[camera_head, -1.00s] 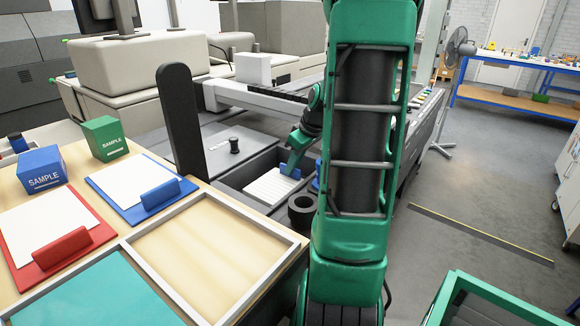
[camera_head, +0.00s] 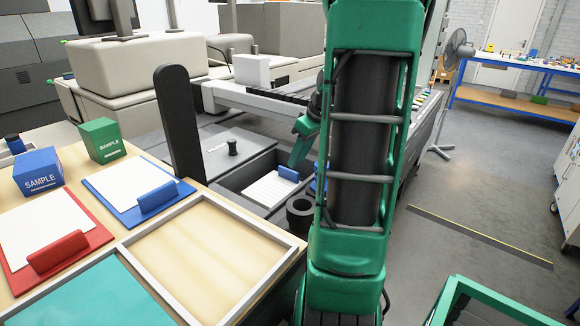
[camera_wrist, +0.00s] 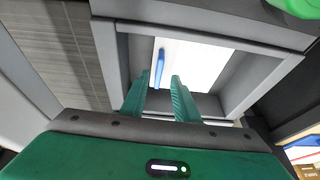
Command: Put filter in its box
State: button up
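The filter is a white ribbed panel (camera_head: 268,190) with a blue upright tab (camera_head: 289,174) at its far right end. It lies inside the open grey box (camera_head: 236,180), a recess in the machine. The wrist view shows the white panel (camera_wrist: 200,62) and blue tab (camera_wrist: 160,66) within the grey box walls (camera_wrist: 139,58). My gripper (camera_wrist: 159,97) is open, its green fingers apart and empty, with the tab beyond them. In the head view my gripper (camera_head: 294,163) is just above the tab. My arm hides part of the box's right side.
A black ring (camera_head: 300,213) stands near the box's front right corner. A tall dark post (camera_head: 179,122) rises to its left. The wooden table (camera_head: 70,160) holds clipboards, sample boxes and an empty tray (camera_head: 202,252). Floor at right is mostly clear.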

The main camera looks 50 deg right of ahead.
jog(key=v, duration=0.6)
jog(key=shift+w, duration=0.15)
jog(key=shift+r, duration=0.1)
jog(key=shift+d, duration=0.1)
dwell(0.4)
